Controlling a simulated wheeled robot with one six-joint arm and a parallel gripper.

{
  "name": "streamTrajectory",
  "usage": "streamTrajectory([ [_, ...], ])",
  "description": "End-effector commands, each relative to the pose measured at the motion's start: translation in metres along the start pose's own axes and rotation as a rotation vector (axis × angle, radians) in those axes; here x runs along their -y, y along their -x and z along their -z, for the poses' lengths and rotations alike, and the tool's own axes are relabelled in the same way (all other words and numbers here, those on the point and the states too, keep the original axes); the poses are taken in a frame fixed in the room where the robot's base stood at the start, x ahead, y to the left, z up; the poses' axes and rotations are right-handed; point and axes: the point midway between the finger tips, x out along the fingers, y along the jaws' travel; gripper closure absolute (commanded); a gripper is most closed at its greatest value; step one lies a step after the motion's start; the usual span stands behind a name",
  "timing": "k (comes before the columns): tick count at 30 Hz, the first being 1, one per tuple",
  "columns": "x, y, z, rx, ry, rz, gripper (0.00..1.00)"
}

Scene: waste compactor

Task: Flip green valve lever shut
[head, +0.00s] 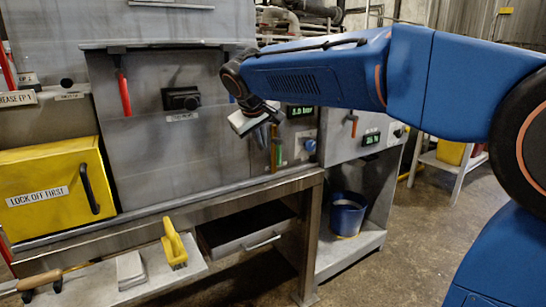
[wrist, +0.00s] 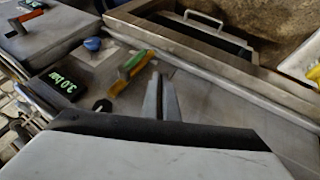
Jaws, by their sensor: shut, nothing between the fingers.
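The green valve lever (head: 276,152) is on the grey front panel in the head view, roughly upright, just right of my gripper. It also shows in the wrist view (wrist: 132,63), with a green part toward the drawer side and an orange-yellow part (wrist: 118,88) beside it. My gripper (head: 263,138) is in front of the panel, left of the lever. In the wrist view its two narrow fingers (wrist: 160,97) are together and empty, just right of the lever. A small gap seems to show between them and the lever; contact is hard to judge.
A lit pressure display (head: 300,111) and a blue knob (head: 310,146) are close to the lever. A bench ledge and an open drawer (head: 245,239) lie below.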

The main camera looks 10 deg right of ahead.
Motion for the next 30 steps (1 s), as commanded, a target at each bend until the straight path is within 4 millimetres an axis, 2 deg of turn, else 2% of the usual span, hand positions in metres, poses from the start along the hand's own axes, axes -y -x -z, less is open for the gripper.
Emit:
streamTrajectory([
  [8,0.0,0.0,0.0,0.0,0.0,0.0,1.0],
  [13,0.0,-0.011,-0.001,0.002,0.0,0.0,1.0],
  [30,-0.004,-0.104,-0.001,0.001,-0.003,-0.001,1.0],
])
